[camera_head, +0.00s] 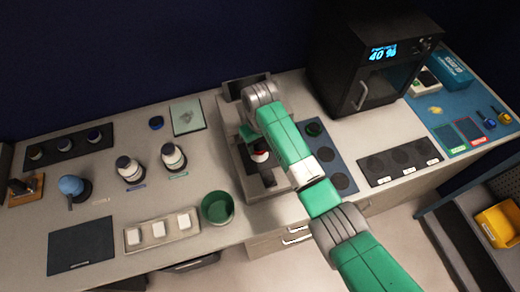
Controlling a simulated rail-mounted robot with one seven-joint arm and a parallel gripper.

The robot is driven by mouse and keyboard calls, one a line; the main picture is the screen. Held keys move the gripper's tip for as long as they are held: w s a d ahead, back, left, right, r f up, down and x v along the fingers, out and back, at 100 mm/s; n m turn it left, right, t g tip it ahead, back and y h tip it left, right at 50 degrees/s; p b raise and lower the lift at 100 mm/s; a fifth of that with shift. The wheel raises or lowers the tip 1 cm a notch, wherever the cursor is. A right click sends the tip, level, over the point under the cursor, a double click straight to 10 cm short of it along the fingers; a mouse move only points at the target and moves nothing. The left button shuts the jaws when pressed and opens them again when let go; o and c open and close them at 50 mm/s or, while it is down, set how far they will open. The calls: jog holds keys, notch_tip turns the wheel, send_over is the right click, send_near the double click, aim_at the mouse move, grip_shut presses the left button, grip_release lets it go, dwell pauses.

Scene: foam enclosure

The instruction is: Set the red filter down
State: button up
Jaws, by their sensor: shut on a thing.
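The red filter (260,156) shows as a small red and white patch beside my green arm, over the grey station at the middle of the counter. My gripper (256,146) points down there and is shut on it; the fingers are small, dark and largely hidden by my arm. The station (228,112) is a light grey tray-like block with a dark plate at its back and a dark recess (268,180) below the filter. Whether the filter touches the station or hangs above it, I cannot tell.
A green bowl (217,207) and white-topped bottles (173,157) stand to the left. A black oven (365,65) stands behind right.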

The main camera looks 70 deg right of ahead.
aim_at(260, 147)
jog(key=shift+f, duration=1.8)
jog(key=shift+f, duration=0.1)
jog(key=o, duration=1.1)
jog(key=shift+c, duration=0.2)
notch_tip(260, 147, up, 12)
jog(key=shift+p, duration=0.3)
